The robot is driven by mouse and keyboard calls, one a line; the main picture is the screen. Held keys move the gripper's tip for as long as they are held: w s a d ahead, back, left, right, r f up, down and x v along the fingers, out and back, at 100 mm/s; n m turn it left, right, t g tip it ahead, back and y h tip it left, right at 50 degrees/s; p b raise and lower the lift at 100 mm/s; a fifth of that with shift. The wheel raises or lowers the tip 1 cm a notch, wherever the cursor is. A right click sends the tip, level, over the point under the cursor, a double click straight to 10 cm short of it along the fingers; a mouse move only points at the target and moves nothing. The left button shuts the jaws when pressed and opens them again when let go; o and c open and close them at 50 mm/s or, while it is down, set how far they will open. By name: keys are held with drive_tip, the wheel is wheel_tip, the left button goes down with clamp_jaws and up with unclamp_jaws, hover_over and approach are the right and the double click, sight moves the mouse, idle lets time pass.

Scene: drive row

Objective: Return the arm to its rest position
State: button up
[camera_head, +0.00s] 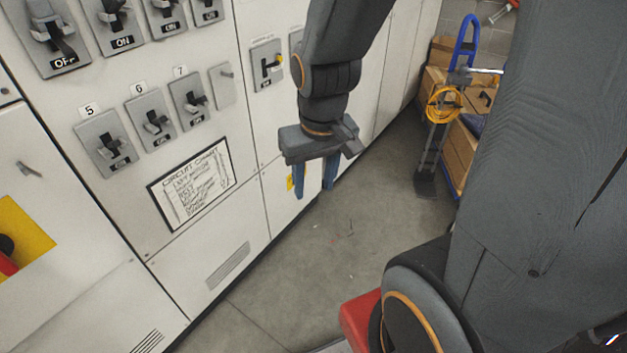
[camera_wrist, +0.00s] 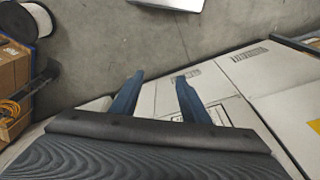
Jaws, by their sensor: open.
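My gripper (camera_head: 315,180) hangs from my dark grey arm in the middle of the head view, its two blue fingers pointing down. The fingers are apart with nothing between them. It is in front of the white cabinet row, and in the picture it overlaps the lower cabinet doors; I cannot tell the exact gap. In the wrist view my gripper (camera_wrist: 157,88) shows the same two blue fingers spread and empty, with floor and cabinet fronts beyond them.
Grey switches (camera_head: 104,143) and a circuit chart (camera_head: 194,184) are on the white cabinets at left. A hand truck (camera_head: 431,150) with a yellow cable stands by wooden boxes (camera_head: 457,170) at the back right. The grey floor (camera_head: 345,240) between is mostly clear.

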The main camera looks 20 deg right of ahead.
drive_tip(key=shift+f, duration=0.1)
idle(0.3)
wheel_tip(320, 180, down, 3)
drive_tip(key=b, duration=0.2)
drive_tip(key=shift+w+b, duration=0.1)
drive_tip(key=shift+b, duration=0.25)
drive_tip(key=shift+r, duration=0.2)
drive_tip(key=shift+c, duration=0.7)
drive_tip(key=shift+a, duration=0.15)
drive_tip(key=shift+c, duration=0.5)
